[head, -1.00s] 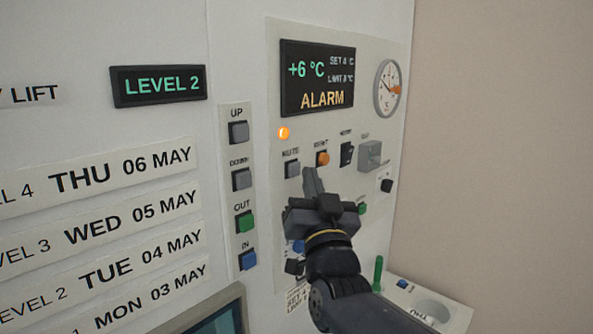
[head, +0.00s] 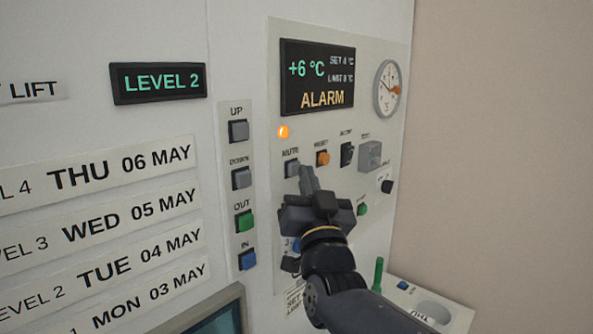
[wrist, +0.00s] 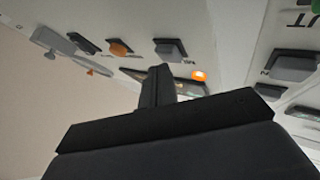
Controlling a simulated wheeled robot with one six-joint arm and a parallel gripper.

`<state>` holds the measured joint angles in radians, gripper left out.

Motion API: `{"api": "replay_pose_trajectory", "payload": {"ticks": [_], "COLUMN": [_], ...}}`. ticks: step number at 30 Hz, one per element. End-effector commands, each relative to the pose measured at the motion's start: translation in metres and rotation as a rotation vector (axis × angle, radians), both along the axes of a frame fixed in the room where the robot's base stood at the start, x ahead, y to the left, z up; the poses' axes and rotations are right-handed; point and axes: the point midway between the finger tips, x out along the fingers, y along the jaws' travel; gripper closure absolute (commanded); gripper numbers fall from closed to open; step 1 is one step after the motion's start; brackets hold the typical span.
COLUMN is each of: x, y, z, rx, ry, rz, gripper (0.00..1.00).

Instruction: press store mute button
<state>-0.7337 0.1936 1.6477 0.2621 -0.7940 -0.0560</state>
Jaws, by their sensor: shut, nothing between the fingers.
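The mute button is a grey square button (head: 291,168) under the MUTE label on the store panel (head: 340,205). It also shows in the wrist view (wrist: 170,50), just beyond and above the fingertips. My gripper (head: 306,172) is shut and empty, with its fingers pointing up towards the panel just below and right of the mute button. In the wrist view the gripper's shut fingers (wrist: 157,80) stand near the button; I cannot tell whether they touch the panel. The display (head: 318,78) reads +6 °C and ALARM, and an orange lamp (head: 284,132) is lit above the button.
An orange reset button (head: 322,158) sits right of the mute button, then a black switch (head: 347,154) and a grey knob (head: 369,155). The lift strip (head: 239,190) with several buttons is at left. A green handle (head: 378,273) stands at lower right.

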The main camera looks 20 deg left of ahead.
Motion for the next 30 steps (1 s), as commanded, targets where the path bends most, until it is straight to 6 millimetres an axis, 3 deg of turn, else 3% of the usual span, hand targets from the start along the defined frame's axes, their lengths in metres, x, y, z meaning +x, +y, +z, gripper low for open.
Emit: {"api": "replay_pose_trajectory", "payload": {"ticks": [30], "x": [0.0034], "y": [0.0082], "z": [-0.0004], "rx": [-0.001], "ry": [0.000], "rz": [0.000], "gripper": [1.00]}}
